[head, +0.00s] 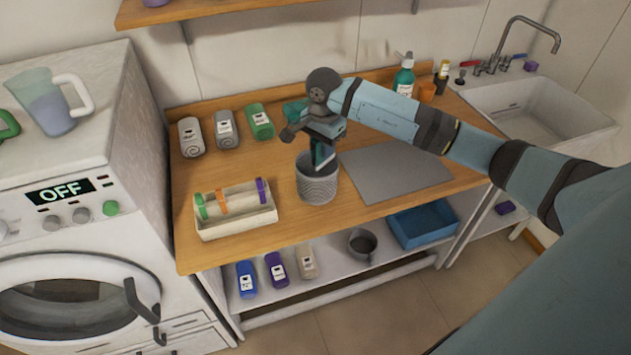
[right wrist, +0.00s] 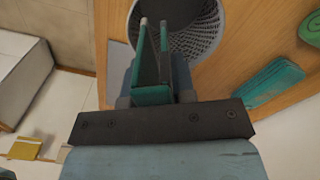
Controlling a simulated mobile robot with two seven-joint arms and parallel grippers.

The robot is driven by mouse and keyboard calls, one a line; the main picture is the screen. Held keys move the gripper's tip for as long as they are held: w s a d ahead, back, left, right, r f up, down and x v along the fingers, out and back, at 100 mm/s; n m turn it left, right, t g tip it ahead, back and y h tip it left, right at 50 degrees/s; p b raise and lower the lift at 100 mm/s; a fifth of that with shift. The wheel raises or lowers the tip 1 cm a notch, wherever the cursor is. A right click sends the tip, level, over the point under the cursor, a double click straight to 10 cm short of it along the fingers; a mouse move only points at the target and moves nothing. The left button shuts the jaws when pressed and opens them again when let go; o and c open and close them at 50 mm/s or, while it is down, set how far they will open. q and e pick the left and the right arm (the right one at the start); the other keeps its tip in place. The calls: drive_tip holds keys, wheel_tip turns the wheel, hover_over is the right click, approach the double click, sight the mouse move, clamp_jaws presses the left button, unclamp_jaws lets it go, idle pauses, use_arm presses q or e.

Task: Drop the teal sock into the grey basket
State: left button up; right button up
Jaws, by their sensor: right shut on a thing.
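The teal sock (head: 321,152) is held in my right gripper (head: 324,160), which is shut on it. In the right wrist view, teal cloth (right wrist: 151,95) shows between the fingers, partly hidden by them. The grey basket (head: 317,186) is a round woven one, standing upright near the front of the wooden counter. My right gripper points down over its mouth, with the fingertips at about rim height. The basket (right wrist: 203,42) also shows beyond the fingers in the right wrist view. My left gripper is not in view.
A divided tray (head: 236,222) stands left of the basket, a grey mat (head: 396,171) right of it. Rolled towels line the counter's back, including a green one (head: 259,121) and a teal one (right wrist: 275,82) partly hidden by my arm. A sink (head: 545,110) is at the right.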

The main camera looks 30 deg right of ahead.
drive_tip(key=o, duration=1)
wheel_tip(320, 180, up, 13)
drive_tip(key=shift+f+b, duration=0.15)
drive_tip(key=shift+b, duration=1.1)
drive_tip(key=shift+r, duration=0.5)
